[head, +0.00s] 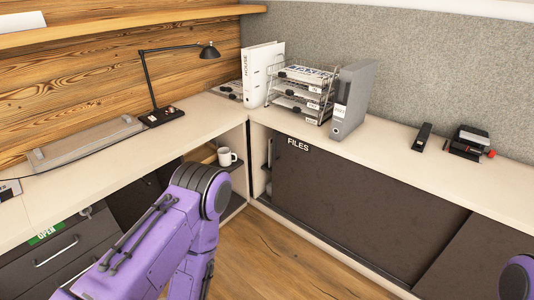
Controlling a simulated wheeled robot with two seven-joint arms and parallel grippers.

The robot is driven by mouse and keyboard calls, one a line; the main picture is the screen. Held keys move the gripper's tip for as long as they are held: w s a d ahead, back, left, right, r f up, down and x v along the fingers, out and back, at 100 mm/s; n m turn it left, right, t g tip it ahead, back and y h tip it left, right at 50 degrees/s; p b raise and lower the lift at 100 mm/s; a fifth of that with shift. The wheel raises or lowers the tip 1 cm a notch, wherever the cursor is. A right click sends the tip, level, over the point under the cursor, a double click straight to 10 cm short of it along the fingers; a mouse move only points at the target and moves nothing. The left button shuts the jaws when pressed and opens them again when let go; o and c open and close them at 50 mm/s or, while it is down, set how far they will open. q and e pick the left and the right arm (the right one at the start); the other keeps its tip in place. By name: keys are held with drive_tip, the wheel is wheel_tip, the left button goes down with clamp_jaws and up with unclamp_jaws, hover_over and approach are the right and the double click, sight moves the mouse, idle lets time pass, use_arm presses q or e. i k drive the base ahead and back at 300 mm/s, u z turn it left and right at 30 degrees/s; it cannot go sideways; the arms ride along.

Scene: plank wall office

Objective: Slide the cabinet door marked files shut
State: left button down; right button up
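The dark sliding cabinet door marked FILES (355,205) is on the low cabinet at the right, with white lettering at its top left corner. A narrow open gap (265,165) shows at the door's left edge, between it and the corner post, with part of the cabinet's inside visible. A second dark panel (480,262) is at the right of the marked door. My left arm's purple links rise from the bottom left, but its gripper is out of the picture. A purple part of my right arm shows at the lower right edge; its gripper is out of view too.
The counter holds a wire letter tray (300,95), a grey binder (354,100), a white binder (261,75), a stapler (422,136) and a desk lamp (150,80). A mug (226,156) stands on a shelf near the corner. Wooden floor (270,262) before the door is clear.

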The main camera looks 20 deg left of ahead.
sight(399, 228)
drive_tip(key=z, duration=0.6)
drive_tip(key=i, duration=1.25)
drive_tip(key=u, duration=0.4)
